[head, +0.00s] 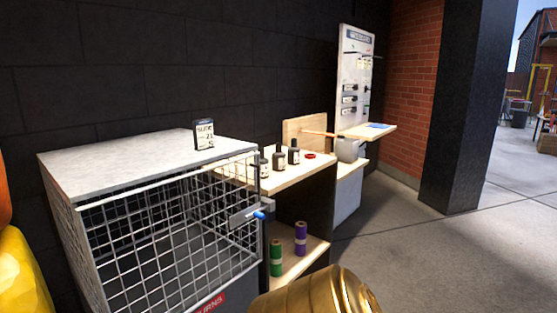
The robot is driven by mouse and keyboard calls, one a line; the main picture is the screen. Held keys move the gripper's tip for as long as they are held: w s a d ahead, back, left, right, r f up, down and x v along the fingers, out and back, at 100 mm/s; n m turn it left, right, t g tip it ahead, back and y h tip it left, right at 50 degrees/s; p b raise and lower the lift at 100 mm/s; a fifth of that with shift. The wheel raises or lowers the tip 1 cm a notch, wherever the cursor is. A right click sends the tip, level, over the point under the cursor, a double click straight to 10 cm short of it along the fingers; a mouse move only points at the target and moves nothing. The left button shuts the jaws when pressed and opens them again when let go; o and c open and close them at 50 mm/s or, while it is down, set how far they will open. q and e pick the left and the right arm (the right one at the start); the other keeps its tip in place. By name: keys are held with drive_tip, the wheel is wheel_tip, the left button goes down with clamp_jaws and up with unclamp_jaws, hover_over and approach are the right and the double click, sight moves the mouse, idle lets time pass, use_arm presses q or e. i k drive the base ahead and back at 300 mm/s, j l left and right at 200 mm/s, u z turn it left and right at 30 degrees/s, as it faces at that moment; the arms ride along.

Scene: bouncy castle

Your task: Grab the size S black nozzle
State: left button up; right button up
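A tall white display panel (353,45) stands against the dark wall, right of centre. Several small dark items sit on it in rows beside labels, and one of the dark items (350,87) hangs around mid-height. They look like they could be nozzles, but they are too small for me to tell their shape or read a size. No piece that I can identify as the size S black nozzle shows. Neither of my grippers is in view.
A wire cage (170,235) with a grey top (120,158) fills the left front. Beyond it, a wooden shelf unit (318,168) holds dark bottles (279,160), with green (276,257) and purple (301,239) rolls below. A dark pillar (459,110) stands right. Concrete floor (415,260) is clear.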

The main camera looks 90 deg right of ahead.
sight(278, 158)
drive_tip(key=z, duration=2.5)
